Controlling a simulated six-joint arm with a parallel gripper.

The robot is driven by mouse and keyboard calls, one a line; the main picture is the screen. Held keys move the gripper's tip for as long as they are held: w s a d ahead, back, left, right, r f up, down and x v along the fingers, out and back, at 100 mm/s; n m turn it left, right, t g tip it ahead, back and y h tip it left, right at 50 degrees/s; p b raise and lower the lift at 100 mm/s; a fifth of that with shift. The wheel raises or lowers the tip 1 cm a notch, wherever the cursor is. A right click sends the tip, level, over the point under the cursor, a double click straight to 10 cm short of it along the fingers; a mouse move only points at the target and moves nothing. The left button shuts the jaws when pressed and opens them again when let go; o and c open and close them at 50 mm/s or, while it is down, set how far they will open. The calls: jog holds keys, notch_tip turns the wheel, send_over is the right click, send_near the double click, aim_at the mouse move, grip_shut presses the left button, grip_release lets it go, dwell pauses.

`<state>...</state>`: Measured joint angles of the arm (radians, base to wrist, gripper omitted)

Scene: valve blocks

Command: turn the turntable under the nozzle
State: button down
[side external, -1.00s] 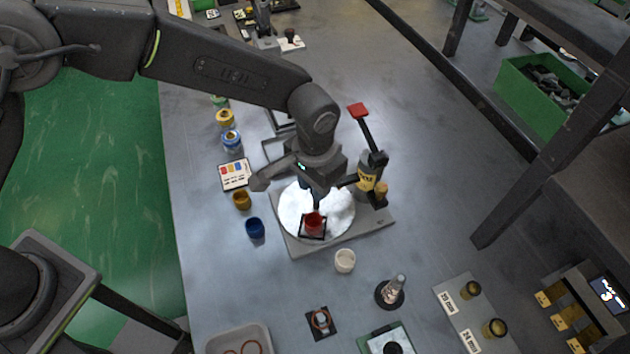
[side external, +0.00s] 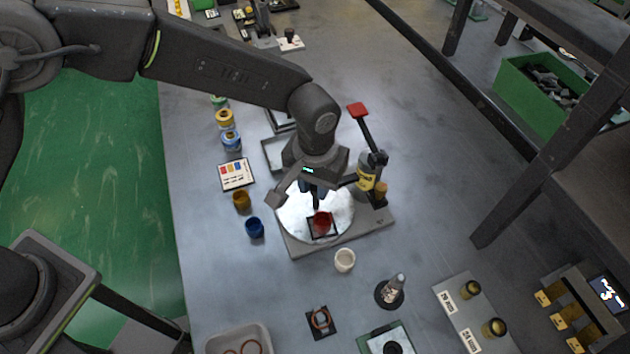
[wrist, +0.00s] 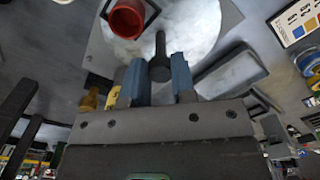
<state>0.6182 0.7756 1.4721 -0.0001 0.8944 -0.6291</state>
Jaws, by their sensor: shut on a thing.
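The turntable (side external: 291,216) is a pale round disc on a grey base plate. It also shows in the wrist view (wrist: 205,28). A red cup (side external: 322,219) sits in a dark square frame near the disc's front edge. In the wrist view the red cup (wrist: 126,20) is up and left of the fingers. My gripper (side external: 316,203) is low over the disc, behind the cup. Its blue fingers (wrist: 161,75) are shut on a dark knob-ended peg (wrist: 160,62). The dispenser (side external: 366,178), with a yellow label, stands at the disc's right back; its nozzle tip is hard to make out.
A red-ended lever (side external: 358,111) rises behind the dispenser. A blue pot (side external: 255,228) and an ochre pot (side external: 241,200) stand left of the base plate. A white cup (side external: 345,260) stands just in front. A colour card (side external: 236,174) lies at the left.

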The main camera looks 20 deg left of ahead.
jog(key=shift+d+n, duration=0.1)
jog(key=shift+n, duration=2.3)
jog(key=shift+w+n, duration=0.15)
jog(key=shift+n, duration=4.65)
jog(key=shift+w+n, duration=0.1)
jog(key=shift+n, duration=2.5)
jog(key=c, duration=0.9)
grip_release()
jog(key=shift+d, duration=0.1)
jog(key=shift+c, duration=0.2)
notch_tip(320, 180, up, 14)
